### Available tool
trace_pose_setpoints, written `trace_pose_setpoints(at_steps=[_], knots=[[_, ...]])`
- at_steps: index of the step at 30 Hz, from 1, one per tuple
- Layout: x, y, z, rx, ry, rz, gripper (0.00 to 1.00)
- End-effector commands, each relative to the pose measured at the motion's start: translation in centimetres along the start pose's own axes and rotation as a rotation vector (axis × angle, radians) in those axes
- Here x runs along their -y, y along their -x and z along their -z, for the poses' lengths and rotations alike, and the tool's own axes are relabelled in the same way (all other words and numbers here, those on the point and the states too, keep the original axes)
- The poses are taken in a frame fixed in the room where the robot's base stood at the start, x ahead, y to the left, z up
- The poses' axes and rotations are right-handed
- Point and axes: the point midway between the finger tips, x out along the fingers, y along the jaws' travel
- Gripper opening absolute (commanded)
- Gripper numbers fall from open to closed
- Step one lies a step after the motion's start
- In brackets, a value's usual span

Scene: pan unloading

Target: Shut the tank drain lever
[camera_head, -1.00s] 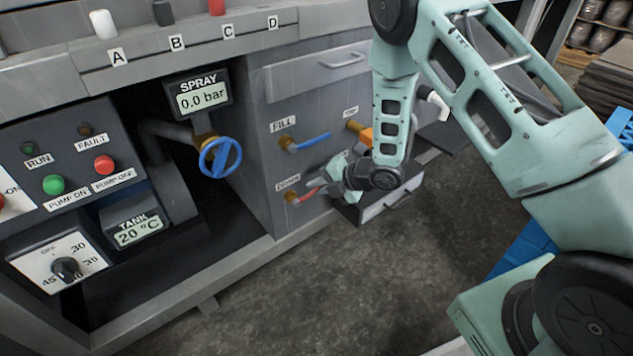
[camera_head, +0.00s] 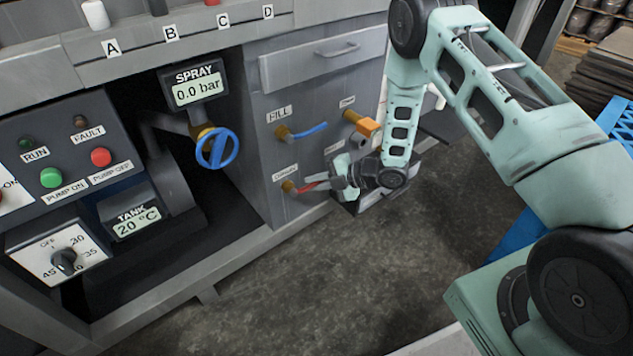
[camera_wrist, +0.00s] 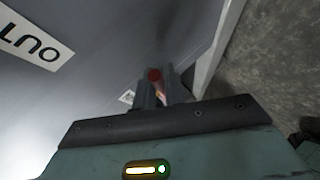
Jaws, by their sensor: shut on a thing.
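The drain lever (camera_head: 307,186) is a short red handle on a brass valve low on the grey cabinet side, below its drain label (camera_head: 285,172). In the head view it points right and slightly up from the valve. My gripper (camera_head: 326,181) is at the lever's outer end, its fingers shut on it. In the wrist view a red round end of the lever (camera_wrist: 154,75) shows between the fingertips of my gripper (camera_wrist: 160,88). The fingers hide part of the handle.
The blue fill lever (camera_head: 309,130) sits above, with an orange-handled valve (camera_head: 367,127) to its right. A blue spray wheel (camera_head: 217,148) is at the left. An open low drawer or box (camera_head: 380,196) lies just behind my gripper. The floor (camera_head: 330,260) in front is clear.

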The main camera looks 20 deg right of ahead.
Motion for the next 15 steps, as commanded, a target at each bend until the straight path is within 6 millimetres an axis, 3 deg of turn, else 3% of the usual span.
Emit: trace_pose_setpoints(at_steps=[3,4,15], knots=[[0.15,0.01,0.01,0.0,-0.002,0.003,0.0],[0.15,0.01,0.01,0.0,-0.001,0.003,0.2],[0.0,0.43,-0.01,0.001,-0.001,0.003,0.21]])
